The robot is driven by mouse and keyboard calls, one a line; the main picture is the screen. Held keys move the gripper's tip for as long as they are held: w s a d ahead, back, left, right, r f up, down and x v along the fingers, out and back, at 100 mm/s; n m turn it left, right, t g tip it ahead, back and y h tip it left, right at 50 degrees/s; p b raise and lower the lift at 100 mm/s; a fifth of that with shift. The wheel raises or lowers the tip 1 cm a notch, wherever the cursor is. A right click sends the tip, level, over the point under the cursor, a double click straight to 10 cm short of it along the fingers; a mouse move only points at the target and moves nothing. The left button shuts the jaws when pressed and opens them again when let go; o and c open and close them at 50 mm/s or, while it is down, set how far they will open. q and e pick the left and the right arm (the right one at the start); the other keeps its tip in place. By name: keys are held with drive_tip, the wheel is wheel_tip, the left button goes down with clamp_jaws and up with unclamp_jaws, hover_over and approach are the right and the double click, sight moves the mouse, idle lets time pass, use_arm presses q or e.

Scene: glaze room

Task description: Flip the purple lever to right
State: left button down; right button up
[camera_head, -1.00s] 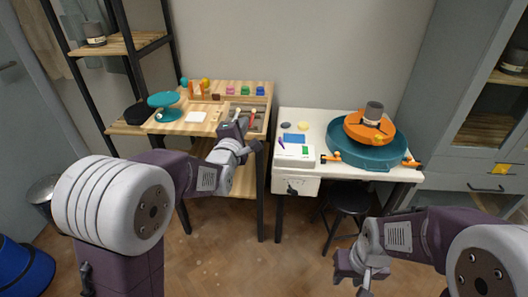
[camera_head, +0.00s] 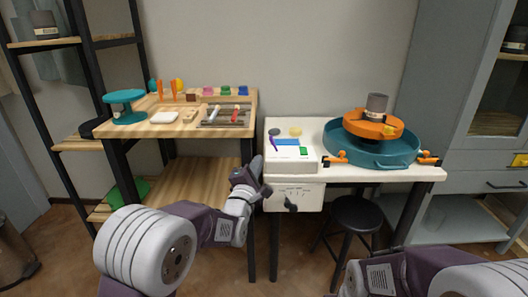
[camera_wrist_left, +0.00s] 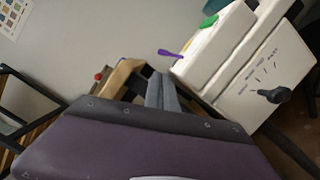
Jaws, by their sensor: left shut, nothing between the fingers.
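The purple lever (camera_head: 273,144) is a thin stick at the left side of the white control box (camera_head: 292,165), leaning toward the upper left in the head view. In the left wrist view, the purple lever (camera_wrist_left: 168,53) juts out leftward from the box edge. My left gripper (camera_head: 256,170) is shut and empty, left of the box and lower than the lever, apart from it. Its fingers also show in the left wrist view (camera_wrist_left: 162,90), below the lever. My right arm enters at the bottom right; its gripper is out of frame.
The box has a green switch (camera_head: 303,151), a blue panel (camera_head: 288,142) and a black front knob (camera_head: 290,205). A teal basin (camera_head: 370,160) with an orange wheel stands right on the white table. A wooden workbench (camera_head: 160,130) with tools stands left. A black stool (camera_head: 356,214) is below.

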sight(274, 144)
use_arm(q)
drive_tip(key=p+x, duration=0.1)
drive_tip(key=x, duration=0.7)
drive_tip(key=shift+w+f, duration=0.1)
drive_tip(key=shift+w, duration=0.35)
drive_tip(key=shift+w+d, duration=0.2)
drive_tip(key=shift+w, duration=0.4)
drive_tip(key=shift+r, duration=0.25)
